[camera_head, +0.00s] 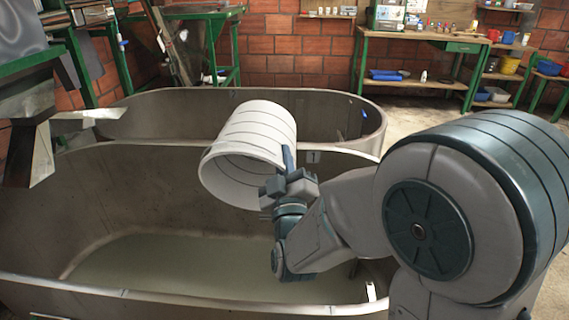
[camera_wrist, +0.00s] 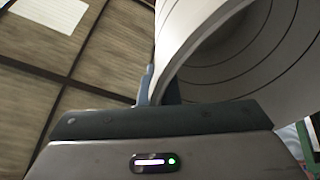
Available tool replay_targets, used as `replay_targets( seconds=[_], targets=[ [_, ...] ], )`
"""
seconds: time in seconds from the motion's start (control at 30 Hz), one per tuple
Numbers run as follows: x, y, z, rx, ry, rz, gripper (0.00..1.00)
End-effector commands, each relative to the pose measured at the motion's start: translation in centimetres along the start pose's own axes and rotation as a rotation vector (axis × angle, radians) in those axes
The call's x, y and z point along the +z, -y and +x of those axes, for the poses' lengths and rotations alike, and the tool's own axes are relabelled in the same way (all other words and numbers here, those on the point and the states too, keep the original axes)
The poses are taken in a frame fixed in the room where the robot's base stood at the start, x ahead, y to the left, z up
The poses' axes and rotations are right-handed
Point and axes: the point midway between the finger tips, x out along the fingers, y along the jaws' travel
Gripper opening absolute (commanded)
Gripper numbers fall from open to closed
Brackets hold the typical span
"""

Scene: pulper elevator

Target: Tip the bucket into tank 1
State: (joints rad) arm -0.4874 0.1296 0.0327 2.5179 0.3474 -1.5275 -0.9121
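A white bucket (camera_head: 257,140) is tilted over the near metal tank, its open mouth facing down and to the left. My gripper (camera_head: 287,165) is at the bucket's right side and grips its rim. The wrist view shows the bucket (camera_wrist: 215,40) with its ringed inside, and the gripper (camera_wrist: 158,88) has its fingers around the rim. The near tank (camera_head: 150,165) has a flat, pale greenish-grey bottom or liquid surface (camera_head: 190,265). No stream from the bucket is visible.
A second metal tank (camera_head: 330,112) stands directly behind. A metal chute (camera_head: 40,150) juts over the left side. Green-framed workbenches (camera_head: 425,37) line the brick back wall. Open floor (camera_head: 425,108) lies at the right.

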Motion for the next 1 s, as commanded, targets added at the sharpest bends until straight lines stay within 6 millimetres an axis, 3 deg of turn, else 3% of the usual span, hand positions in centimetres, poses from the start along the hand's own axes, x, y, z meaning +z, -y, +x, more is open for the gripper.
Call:
replay_targets(
  seconds=[1.0],
  targets=[
    [-1.0,0.2,-3.3,0.120,-0.165,-0.048,0.00]
  ],
)
